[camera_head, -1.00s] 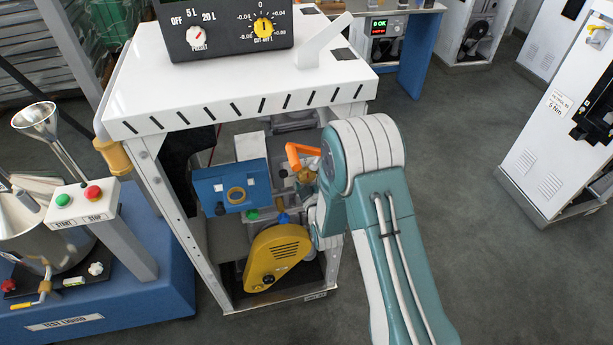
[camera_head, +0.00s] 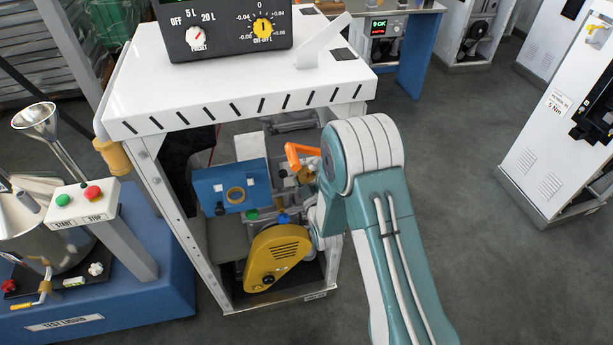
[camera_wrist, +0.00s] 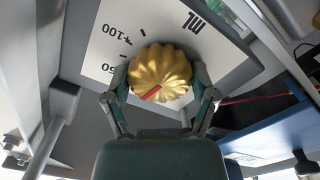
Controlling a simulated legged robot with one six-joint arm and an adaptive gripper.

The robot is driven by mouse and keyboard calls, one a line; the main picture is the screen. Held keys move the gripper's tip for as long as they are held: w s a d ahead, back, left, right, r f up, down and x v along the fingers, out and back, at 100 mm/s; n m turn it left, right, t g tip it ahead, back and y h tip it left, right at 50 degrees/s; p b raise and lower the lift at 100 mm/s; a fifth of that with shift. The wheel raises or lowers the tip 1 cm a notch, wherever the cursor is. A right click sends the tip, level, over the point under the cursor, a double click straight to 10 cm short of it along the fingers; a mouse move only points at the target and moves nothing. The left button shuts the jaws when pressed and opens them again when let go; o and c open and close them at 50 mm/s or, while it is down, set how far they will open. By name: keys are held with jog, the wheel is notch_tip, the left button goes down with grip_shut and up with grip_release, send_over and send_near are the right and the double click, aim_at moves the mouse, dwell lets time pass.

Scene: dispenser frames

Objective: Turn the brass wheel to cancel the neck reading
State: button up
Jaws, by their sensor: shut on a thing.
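The brass wheel (camera_wrist: 160,72) is a ribbed golden knob with a red pointer mark, in the middle of the wrist view. It sits on a white dial plate (camera_wrist: 103,50) printed with "mL", "+100" and "50". The red mark points to the lower left in that view. My gripper (camera_wrist: 160,93) has one finger on each side of the wheel and is shut on it. In the head view my arm reaches into the dispenser frame, and I cannot make out the wheel or the fingertips there.
The white dispenser frame (camera_head: 230,92) surrounds the work space, with a post on its left. Inside are a blue panel (camera_head: 215,180), a yellow cover (camera_head: 272,262) and an orange handle (camera_head: 297,155). A blue test-liquid stand (camera_head: 150,290) is at left. Open floor lies to the right.

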jog(key=m, duration=1.2)
jog(key=shift+f+m, duration=0.1)
jog(key=shift+m, duration=0.3)
dwell(0.4)
jog(key=o, duration=1)
jog(key=v, duration=1.1)
jog(key=shift+s+d, duration=0.1)
jog(key=shift+s, duration=0.3)
